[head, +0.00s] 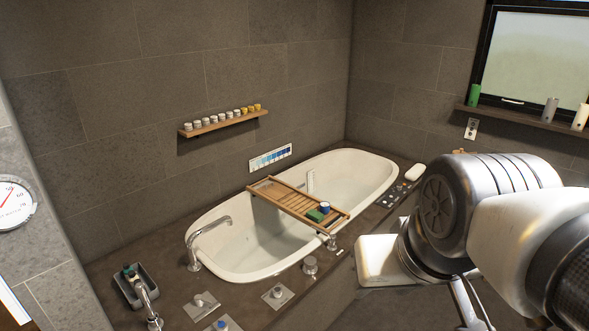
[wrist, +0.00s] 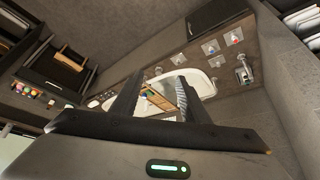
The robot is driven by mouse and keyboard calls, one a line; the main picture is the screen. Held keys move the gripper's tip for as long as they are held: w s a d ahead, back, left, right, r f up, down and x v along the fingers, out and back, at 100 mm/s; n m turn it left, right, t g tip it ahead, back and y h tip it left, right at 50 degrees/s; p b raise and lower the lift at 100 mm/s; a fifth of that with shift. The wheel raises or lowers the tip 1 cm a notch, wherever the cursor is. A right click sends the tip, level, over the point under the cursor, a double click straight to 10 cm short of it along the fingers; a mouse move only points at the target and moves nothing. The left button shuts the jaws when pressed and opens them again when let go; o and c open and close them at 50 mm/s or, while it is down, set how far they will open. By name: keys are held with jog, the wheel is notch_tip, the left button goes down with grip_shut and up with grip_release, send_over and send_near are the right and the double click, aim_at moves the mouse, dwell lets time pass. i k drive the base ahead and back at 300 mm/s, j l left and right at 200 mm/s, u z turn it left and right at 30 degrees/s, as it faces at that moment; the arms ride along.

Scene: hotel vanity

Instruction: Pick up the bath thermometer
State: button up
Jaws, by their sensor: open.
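A slim white upright piece with faint markings (head: 311,181) shows at the white bathtub (head: 375,172), just behind the wooden bath tray (head: 262,190). It may be the bath thermometer, but it is too small to tell. My gripper (wrist: 158,98) is open in the wrist view, with nothing between its fingers. Beyond the fingers, the wooden tray (wrist: 158,98) and the tub (wrist: 203,84) show at a distance. In the head view my arm is at the right, apart from the tub, and the fingertips cannot be made out.
A green block (head: 316,216) and a blue-topped jar (head: 325,207) sit on the tray. A tall chrome faucet (head: 208,238) stands at the tub's left rim. Small items (head: 390,197) lie on the dark deck at right. A round dial (head: 11,205) hangs on the left wall.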

aim_at(324, 206)
jog(key=i+u, duration=0.2)
jog(key=u, duration=0.6)
jog(key=i+l+u, duration=0.15)
jog(key=l, duration=0.2)
jog(key=i+l+u, duration=0.15)
jog(key=l, duration=0.15)
jog(key=l+u, duration=0.15)
jog(key=l, duration=0.2)
jog(key=i+l, duration=0.1)
jog(key=l, duration=0.3)
jog(key=i+l+u, duration=0.15)
jog(key=l, duration=0.6)
jog(key=i+l, duration=0.1)
jog(key=l, duration=0.4)
jog(key=i+l, duration=0.1)
jog(key=l, duration=0.4)
jog(key=i+l, duration=0.1)
jog(key=l, duration=0.4)
jog(key=i+l+u, duration=0.1)
jog(key=l, duration=0.4)
jog(key=i+l, duration=0.1)
jog(key=l, duration=0.4)
